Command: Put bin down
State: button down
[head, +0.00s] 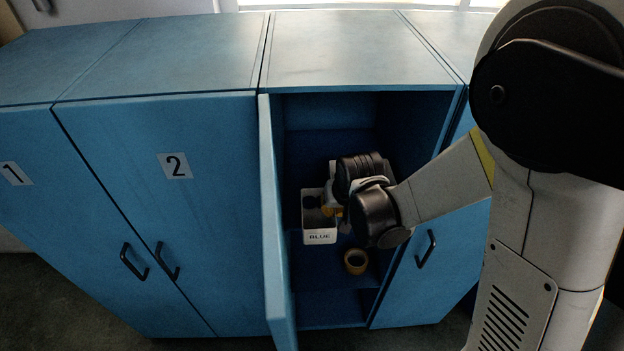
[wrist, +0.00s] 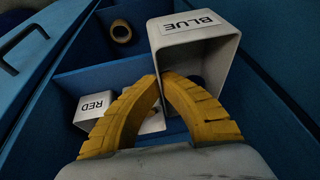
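The white bin labelled BLUE (head: 320,237) is inside the open cabinet, above the lower shelf level; I cannot tell whether it touches a surface. In the wrist view the BLUE bin (wrist: 228,50) fills the upper right, its opening facing the camera. My gripper's yellow fingers (wrist: 163,78) close on its near left side wall, one finger inside and one outside. In the head view my gripper (head: 331,211) is mostly hidden behind my wrist. Something dark shows inside the bin, partly hidden by the finger.
A white bin labelled RED (wrist: 93,106) sits lower in the wrist view, partly behind my left finger. A tan ring (head: 355,262) lies on the shelf near the front. The cabinet's open door (head: 275,220) stands on the left. Closed blue lockers (head: 150,200) flank it.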

jog(key=w+a, duration=0.1)
jog(key=w, duration=0.3)
jog(key=w+a, duration=0.1)
jog(key=w, duration=0.4)
jog(key=w+a, duration=0.1)
jog(key=w, duration=0.4)
jog(key=shift+w+a, duration=0.2)
jog(key=shift+w, duration=0.05)
jog(key=shift+w+f, duration=0.15)
jog(key=shift+f, duration=0.2)
jog(key=shift+f+b, duration=0.35)
jog(key=shift+f, duration=1.1)
jog(key=shift+f, duration=0.1)
jog(key=c, duration=1.9)
grip_release()
jog(key=p+v, duration=0.1)
jog(key=v, duration=0.6)
jog(key=shift+r, duration=0.35)
